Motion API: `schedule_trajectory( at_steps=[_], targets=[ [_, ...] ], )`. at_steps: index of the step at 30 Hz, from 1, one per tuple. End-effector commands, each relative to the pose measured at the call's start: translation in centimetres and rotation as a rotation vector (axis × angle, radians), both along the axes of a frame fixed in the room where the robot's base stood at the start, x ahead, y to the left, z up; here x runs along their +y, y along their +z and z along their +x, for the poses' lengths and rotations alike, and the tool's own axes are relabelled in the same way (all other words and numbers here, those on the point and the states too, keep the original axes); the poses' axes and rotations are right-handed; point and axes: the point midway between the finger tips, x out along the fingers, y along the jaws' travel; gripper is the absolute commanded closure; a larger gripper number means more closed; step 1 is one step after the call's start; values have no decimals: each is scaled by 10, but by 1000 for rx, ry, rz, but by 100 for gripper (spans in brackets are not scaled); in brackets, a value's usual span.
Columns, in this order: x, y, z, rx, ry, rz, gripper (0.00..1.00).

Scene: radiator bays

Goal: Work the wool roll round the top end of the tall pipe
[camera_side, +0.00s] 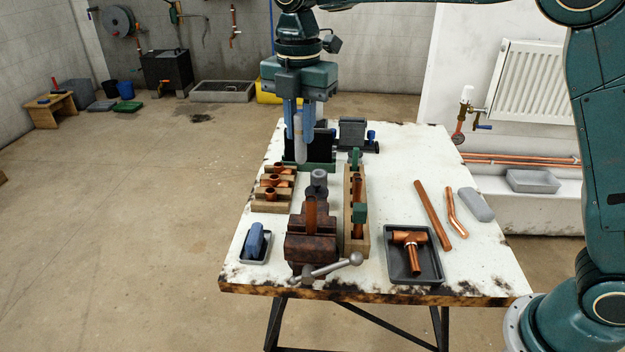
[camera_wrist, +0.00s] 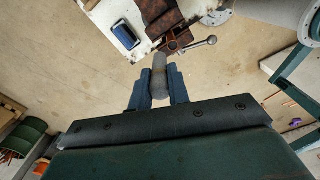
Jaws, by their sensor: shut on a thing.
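My gripper (camera_side: 299,118) points down above the back of the bench, shut on the wool roll (camera_side: 300,146), a pale grey cylinder hanging upright below the fingers. In the wrist view the roll (camera_wrist: 159,76) sits between the two blue fingers (camera_wrist: 158,88). A copper pipe (camera_side: 311,213) stands upright in the brown vise (camera_side: 312,243), in front of and below the roll in the side view. The roll is apart from it. A darker grey round piece (camera_side: 319,180) shows just behind the pipe; I cannot tell whether it touches it.
A wooden rack of copper fittings (camera_side: 273,190) stands left of the vise and a wooden trough (camera_side: 357,232) right of it. A black tray (camera_side: 427,268) holds a copper tee. A blue object (camera_side: 256,238) lies in a small tray. Loose pipes (camera_side: 432,214) lie at right.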

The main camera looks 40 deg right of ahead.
Motion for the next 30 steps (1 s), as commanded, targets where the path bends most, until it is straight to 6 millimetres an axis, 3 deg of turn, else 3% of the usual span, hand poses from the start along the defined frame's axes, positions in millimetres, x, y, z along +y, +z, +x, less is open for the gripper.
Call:
schedule_trajectory(
  at_steps=[11, 30],
  targets=[
    [0, -6, 0, 1, 0, 0, 100],
    [0, -47, 0, 2, -1, 0, 100]
  ],
)
